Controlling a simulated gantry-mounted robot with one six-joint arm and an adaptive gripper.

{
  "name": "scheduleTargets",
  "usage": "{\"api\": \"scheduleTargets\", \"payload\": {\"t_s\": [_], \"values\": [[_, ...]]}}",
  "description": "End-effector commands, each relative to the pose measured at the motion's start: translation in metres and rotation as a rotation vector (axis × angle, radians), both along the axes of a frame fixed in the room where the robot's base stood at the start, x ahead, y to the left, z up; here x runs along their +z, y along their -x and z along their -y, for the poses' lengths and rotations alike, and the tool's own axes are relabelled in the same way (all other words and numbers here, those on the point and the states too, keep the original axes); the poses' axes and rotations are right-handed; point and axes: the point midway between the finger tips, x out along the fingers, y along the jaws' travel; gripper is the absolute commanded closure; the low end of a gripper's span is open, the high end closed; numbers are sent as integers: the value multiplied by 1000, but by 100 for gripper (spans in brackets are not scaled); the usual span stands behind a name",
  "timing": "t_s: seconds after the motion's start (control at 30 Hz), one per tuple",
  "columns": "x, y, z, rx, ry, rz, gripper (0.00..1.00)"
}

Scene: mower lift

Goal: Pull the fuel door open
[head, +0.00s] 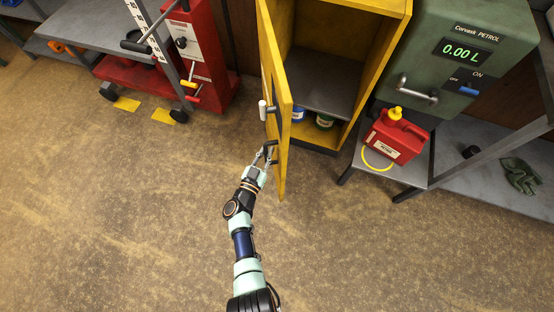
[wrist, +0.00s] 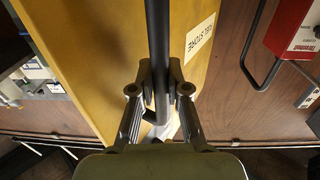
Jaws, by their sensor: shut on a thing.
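The yellow fuel door (head: 274,60) stands swung out from the yellow cabinet (head: 392,12), and the inside shows. In the wrist view the door (wrist: 85,60) carries a white label (wrist: 201,36) that seems to read "FUEL STORE". My gripper (head: 265,158) is at the lower part of the door's outer face. In the wrist view my gripper (wrist: 160,88) is shut on the dark bar handle (wrist: 157,28), with a finger on each side of it. The handle's lower end is partly hidden between the fingers.
A red petrol can (head: 396,137) is on the bench at right, under the green petrol unit (head: 470,40). A red lift (head: 205,45) stands left. The floor between is clear.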

Motion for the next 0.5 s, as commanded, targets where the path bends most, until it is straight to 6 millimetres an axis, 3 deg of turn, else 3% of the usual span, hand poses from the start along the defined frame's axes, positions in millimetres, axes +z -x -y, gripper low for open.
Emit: {"api": "scheduleTargets", "payload": {"t_s": [0.5], "values": [[1,-7,-8,-8,1,2,100]]}}
